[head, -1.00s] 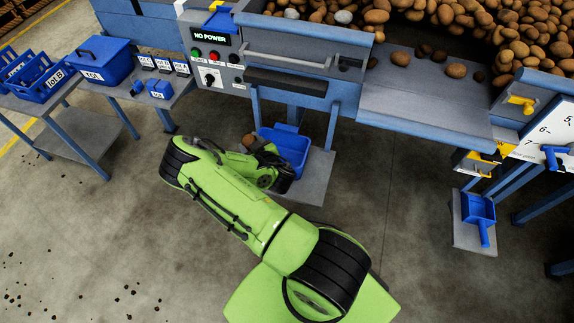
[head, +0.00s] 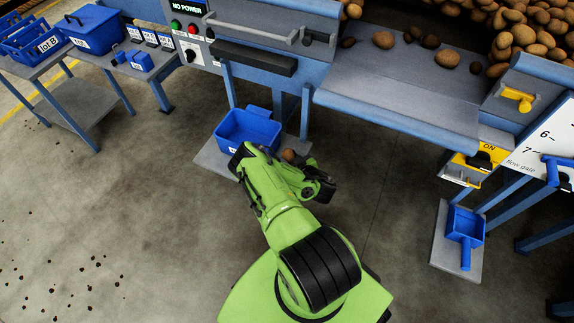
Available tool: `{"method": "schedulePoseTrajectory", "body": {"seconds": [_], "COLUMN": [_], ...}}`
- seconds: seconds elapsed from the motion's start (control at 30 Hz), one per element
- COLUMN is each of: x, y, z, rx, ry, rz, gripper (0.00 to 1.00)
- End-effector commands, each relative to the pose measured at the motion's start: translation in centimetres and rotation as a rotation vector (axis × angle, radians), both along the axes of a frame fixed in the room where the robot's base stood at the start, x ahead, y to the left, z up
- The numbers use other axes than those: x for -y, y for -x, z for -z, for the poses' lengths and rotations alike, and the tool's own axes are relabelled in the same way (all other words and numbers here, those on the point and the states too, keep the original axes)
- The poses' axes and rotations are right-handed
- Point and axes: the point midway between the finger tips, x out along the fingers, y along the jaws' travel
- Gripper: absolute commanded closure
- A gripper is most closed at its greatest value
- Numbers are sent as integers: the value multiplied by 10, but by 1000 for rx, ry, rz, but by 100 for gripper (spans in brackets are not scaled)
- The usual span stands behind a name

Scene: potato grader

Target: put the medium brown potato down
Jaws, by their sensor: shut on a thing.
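My gripper (head: 306,170) is at the end of my green arm, low in front of the grader and at the right front of a blue bin. It is shut on the medium brown potato (head: 289,155), which shows only in part behind the gripper. The fingertips are mostly hidden by the wrist. I cannot tell whether the potato touches the grey platform (head: 210,160) below. The blue bin (head: 236,143) stands on that platform, left of the potato, and the part of its inside that shows looks empty.
The grader's sorting shelf (head: 400,98) carries a few loose potatoes, with a large pile behind. Its legs stand behind the bin. A blue scoop (head: 465,232) lies on a low plate at right. A side table (head: 60,70) with blue boxes is at left.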

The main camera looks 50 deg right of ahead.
Motion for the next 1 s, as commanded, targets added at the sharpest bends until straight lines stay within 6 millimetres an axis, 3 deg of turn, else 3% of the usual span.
{"method": "schedulePoseTrajectory", "body": {"seconds": [0.03, 0.13, 0.47, 0.5, 0.63, 0.93, 1.0], "x": [0, 0, 0, 0, 0, 0, -2], "y": [0, 0, 0, 0, 0, 0, 7], "z": [17, 31, 32, 32, 31, 28, 24], "rx": [0, 1, 0, -1, 0, 0, -1], "ry": [-2, 1, 0, 0, 0, 1, -1], "rz": [0, -1, 0, 0, 0, 0, 3], "gripper": [80, 80, 80, 41, 22, 22, 22]}}
